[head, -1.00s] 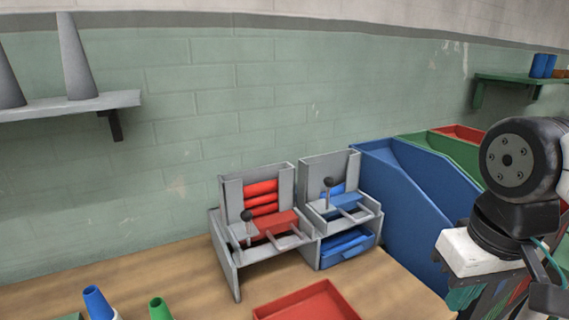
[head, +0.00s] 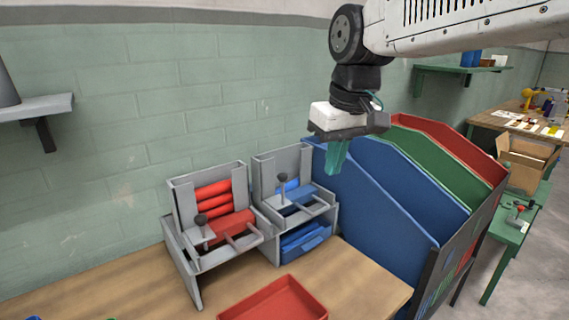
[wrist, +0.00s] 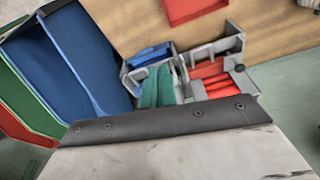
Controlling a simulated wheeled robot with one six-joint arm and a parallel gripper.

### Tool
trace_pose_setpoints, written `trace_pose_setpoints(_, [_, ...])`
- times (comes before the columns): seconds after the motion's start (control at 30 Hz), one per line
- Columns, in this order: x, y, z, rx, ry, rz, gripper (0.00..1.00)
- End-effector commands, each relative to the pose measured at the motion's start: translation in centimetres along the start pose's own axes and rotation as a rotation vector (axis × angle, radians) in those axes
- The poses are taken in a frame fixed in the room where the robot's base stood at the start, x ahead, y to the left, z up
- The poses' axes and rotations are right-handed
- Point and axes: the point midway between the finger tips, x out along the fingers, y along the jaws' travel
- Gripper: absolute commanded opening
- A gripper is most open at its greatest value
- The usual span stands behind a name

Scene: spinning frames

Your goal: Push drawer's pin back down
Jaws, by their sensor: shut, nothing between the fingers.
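Two grey holders stand side by side on the bench. The right holder (head: 300,217) has blue pieces on top and a blue drawer (head: 305,240) below, partly out at the front. A pin with a black ball knob (head: 282,178) stands upright on it. The left holder (head: 190,262) carries red rolls and a red piece, with a similar black-knobbed pin (head: 200,219). My gripper (head: 337,170) points down with teal fingers shut and empty, above and right of the right holder. In the wrist view the fingers (wrist: 157,88) cover part of that holder, and the blue drawer (wrist: 150,54) shows beyond them.
Tall blue, green and red bins (head: 385,185) stand close to the right of the holders. A red tray (head: 272,302) lies on the bench in front. A wall shelf (head: 38,108) is at the left. Open air lies above the holders.

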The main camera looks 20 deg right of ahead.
Motion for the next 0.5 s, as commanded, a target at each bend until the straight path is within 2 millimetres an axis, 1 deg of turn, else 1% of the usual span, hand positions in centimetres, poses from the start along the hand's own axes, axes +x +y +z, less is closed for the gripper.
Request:
trace_pose_setpoints(0.03, [-0.3,0.3,-3.3,-0.022,0.009,-0.006,0.00])
trace_pose_setpoints(0.07, [-0.5,0.5,-5.1,-0.038,0.018,-0.008,0.00])
trace_pose_setpoints(0.1, [-0.7,0.7,-7.3,-0.056,0.028,-0.011,0.00])
trace_pose_setpoints(0.2, [-0.8,1.1,-12.2,-0.098,0.051,-0.019,0.00])
trace_pose_setpoints(0.3, [-0.6,1.4,-15.7,-0.128,0.070,-0.023,0.00])
trace_pose_setpoints(0.33, [-0.6,1.5,-16.4,-0.135,0.075,-0.024,0.00])
trace_pose_setpoints(0.4, [-0.5,1.6,-17.8,-0.148,0.082,-0.025,0.00])
trace_pose_setpoints(0.5, [-0.4,1.7,-18.8,-0.157,0.088,-0.026,0.00])
